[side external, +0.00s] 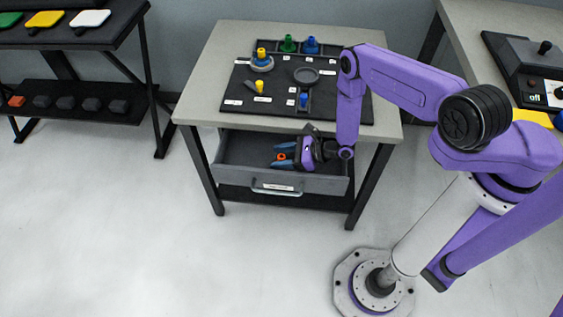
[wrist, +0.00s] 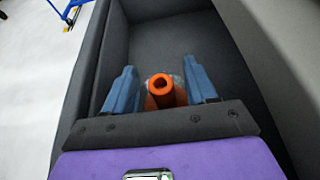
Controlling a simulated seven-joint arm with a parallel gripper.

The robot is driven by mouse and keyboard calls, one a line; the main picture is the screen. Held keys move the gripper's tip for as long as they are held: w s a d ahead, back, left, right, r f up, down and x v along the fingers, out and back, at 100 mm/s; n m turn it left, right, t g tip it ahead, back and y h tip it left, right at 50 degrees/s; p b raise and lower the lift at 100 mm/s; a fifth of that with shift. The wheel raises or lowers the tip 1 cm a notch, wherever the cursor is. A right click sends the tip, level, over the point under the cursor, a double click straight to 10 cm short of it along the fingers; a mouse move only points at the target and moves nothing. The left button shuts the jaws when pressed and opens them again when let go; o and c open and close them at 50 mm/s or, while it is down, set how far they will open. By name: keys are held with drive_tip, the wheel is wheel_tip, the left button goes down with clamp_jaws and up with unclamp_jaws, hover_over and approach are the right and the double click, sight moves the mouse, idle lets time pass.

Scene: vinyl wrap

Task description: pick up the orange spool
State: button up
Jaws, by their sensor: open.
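The orange spool (wrist: 162,84) is in the open drawer (side external: 235,181), with its hollow round end facing the wrist camera. It also shows as a small orange spot in the side view (side external: 281,156). My gripper (wrist: 162,82) is inside the drawer with its blue fingers spread, one on each side of the spool. Gaps show between the fingers and the spool in the wrist view. The spool's lower part is hidden by my gripper's palm. In the side view my gripper (side external: 281,155) reaches into the drawer from the right.
The drawer walls (wrist: 92,70) stand close around my gripper. Above is a grey table (side external: 225,55) with a black mat (side external: 240,100) bearing a blue spool (side external: 311,46), a green one (side external: 288,44), yellow pieces and a dark dish (side external: 306,75). The drawer floor elsewhere looks empty.

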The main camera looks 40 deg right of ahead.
drive_tip(key=c, duration=1.1)
drive_tip(key=shift+o, duration=0.2)
